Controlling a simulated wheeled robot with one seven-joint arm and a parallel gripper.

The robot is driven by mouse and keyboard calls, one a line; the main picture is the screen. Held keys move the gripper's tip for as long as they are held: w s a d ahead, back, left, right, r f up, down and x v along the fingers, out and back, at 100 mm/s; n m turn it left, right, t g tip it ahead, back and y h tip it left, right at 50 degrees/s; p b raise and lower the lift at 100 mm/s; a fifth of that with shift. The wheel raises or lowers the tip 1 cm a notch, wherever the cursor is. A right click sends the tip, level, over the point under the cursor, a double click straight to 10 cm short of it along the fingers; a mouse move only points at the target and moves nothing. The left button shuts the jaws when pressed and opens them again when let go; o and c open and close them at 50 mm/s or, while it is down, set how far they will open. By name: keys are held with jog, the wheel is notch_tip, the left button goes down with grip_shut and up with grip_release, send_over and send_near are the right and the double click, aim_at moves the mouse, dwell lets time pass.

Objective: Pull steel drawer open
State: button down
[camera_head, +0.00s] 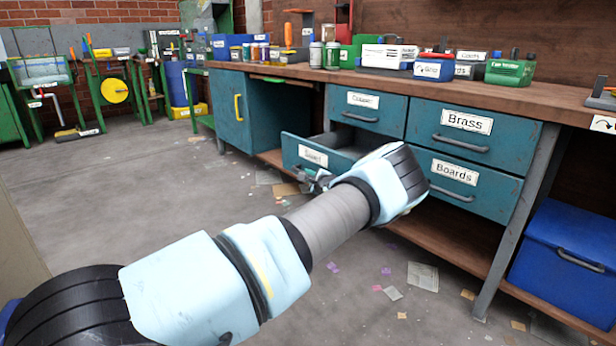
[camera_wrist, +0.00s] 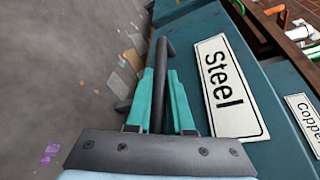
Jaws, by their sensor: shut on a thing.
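The steel drawer (camera_head: 300,152) is a teal drawer at the lower left of the bench's drawer block. It stands partly pulled out, and its open top shows in the head view. Its white "Steel" label (camera_wrist: 228,85) is plain in the wrist view. Its dark bar handle (camera_wrist: 160,70) runs between the teal fingers of my gripper (camera_wrist: 162,98), which is shut on it. In the head view, my gripper (camera_head: 314,180) is at the drawer's front, and my wrist hides the drawer's right part.
The "Copper" drawer (camera_head: 367,107), "Brass" drawer (camera_head: 462,130) and "Boards" drawer (camera_head: 458,183) are shut. A blue chest (camera_head: 565,262) stands below the bench at right. The bench top (camera_head: 540,100) holds bins and cans. Paper scraps (camera_head: 423,276) lie on the floor, which is otherwise open in front.

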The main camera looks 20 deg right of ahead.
jog(key=c, duration=0.8)
grip_release()
jog(key=shift+s, duration=0.1)
jog(key=p+v, duration=0.3)
jog(key=v, duration=0.7)
jog(key=shift+s, duration=0.3)
jog(key=shift+r, duration=0.1)
